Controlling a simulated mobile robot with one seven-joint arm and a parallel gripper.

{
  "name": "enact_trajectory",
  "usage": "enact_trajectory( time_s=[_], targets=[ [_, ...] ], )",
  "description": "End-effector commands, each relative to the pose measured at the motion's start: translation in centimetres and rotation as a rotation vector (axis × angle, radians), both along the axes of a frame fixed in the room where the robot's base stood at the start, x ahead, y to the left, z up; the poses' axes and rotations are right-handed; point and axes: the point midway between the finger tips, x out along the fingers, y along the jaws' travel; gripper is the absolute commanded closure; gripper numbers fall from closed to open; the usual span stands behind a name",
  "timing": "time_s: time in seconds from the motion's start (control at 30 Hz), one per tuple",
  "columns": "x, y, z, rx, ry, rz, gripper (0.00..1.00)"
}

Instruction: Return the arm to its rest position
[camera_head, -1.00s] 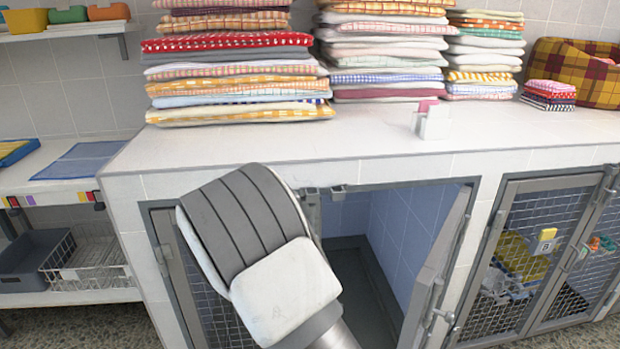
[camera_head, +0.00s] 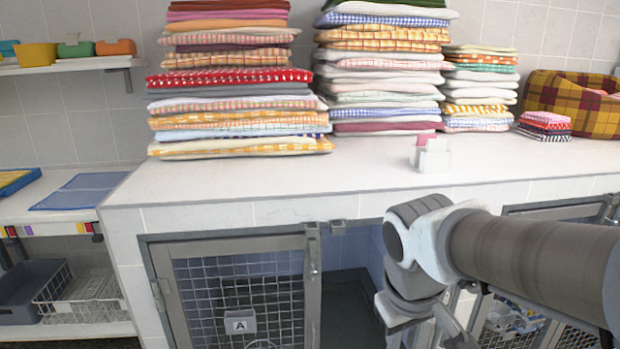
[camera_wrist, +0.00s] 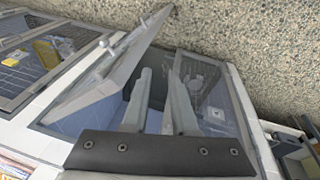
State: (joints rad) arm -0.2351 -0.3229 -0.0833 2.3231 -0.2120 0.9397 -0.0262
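My arm (camera_head: 520,262) reaches in from the right in the head view and bends down in front of the kennels. My gripper (camera_wrist: 160,75) shows in the wrist view, its two grey fingers apart with nothing between them. The fingers point toward the kennel fronts and the floor beyond. The head view does not clearly show the fingers.
A kennel door (camera_wrist: 115,75) stands swung open beside the fingers in the wrist view. The mesh door marked A (camera_head: 240,285) is shut. Folded towel stacks (camera_head: 235,95), a small white holder (camera_head: 432,157) and a plaid bed (camera_head: 575,100) stand on the counter (camera_head: 270,180).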

Motion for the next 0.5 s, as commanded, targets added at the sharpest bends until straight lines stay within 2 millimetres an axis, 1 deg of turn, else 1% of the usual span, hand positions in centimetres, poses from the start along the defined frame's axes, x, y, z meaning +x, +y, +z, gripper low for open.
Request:
enact_trajectory(
  time_s=[0.03,0.2,0.47,0.5],
  targets=[
    [-1.0,-0.3,0.8,0.032,-0.041,-0.037,0.74],
    [-3.6,-0.7,2.5,0.121,-0.147,-0.136,0.74],
    [-6.7,-0.7,3.9,0.213,-0.289,-0.252,0.74],
    [-6.5,-0.7,5.7,0.212,-0.281,-0.248,0.74]
  ],
)
